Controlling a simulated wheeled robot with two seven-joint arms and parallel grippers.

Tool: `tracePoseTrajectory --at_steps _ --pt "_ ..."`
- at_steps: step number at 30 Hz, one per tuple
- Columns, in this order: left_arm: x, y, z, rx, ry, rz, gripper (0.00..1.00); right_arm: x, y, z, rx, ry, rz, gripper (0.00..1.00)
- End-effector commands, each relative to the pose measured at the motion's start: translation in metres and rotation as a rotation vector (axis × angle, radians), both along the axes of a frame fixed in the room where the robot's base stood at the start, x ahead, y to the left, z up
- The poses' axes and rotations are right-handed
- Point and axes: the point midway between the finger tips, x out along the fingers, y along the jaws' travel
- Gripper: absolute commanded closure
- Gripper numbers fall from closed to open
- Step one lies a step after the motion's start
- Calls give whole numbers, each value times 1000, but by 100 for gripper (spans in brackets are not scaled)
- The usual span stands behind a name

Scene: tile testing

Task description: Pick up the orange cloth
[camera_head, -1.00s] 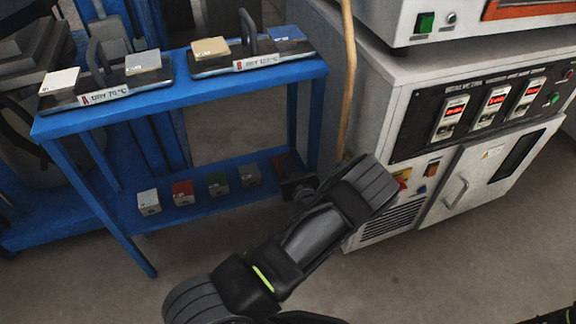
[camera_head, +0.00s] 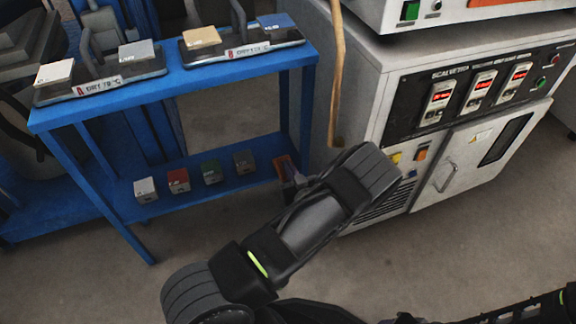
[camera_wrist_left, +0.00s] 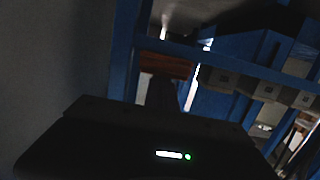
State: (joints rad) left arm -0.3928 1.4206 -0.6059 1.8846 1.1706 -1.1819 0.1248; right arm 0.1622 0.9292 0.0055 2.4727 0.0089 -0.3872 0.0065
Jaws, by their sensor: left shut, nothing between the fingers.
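The orange cloth (camera_head: 283,164) is a small orange-brown patch at the right end of the blue cart's lower shelf. In the left wrist view, an orange-brown surface (camera_wrist_left: 165,66) shows just beyond the fingers, under a blue bar. My left gripper (camera_head: 288,184) is at the shelf's right end, just in front of the cloth. It is shut and empty; whether it touches the cloth I cannot tell. In the dark wrist view its fingers (camera_wrist_left: 160,90) partly cover the orange-brown surface. Dark parts of my right arm show at the bottom right edge; its fingers are not clear.
The blue cart (camera_head: 180,85) has legs and shelf edges near my left gripper. Several small blocks (camera_head: 178,180) stand on its lower shelf, and trays with tiles (camera_head: 100,88) on top. A grey machine cabinet (camera_head: 450,160) stands right of my arm. A tan rod (camera_head: 337,80) hangs between.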

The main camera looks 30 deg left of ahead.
Motion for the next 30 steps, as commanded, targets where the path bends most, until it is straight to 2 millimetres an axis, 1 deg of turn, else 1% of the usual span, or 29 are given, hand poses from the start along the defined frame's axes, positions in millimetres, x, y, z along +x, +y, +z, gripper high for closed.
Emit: tracePoseTrajectory --at_steps 1,11,13,17,24,27,30 --pt "-1 -1 3 -4 4 -1 100 0 0 3 0 0 0 64" --pt "1 0 6 2 -5 0 100 -1 0 3 1 4 1 64" --pt "-1 -3 7 2 -5 0 100 -2 0 5 1 5 3 64" --pt "-10 -16 10 1 -3 -1 100 -2 0 11 1 6 3 64" --pt "-32 -49 15 -1 -1 -2 100 -4 -1 22 2 12 7 64" --pt "-40 -58 16 0 0 -1 100 -5 -1 25 3 14 7 64" --pt "-43 -63 16 0 0 -1 100 -5 -1 25 3 15 8 64"
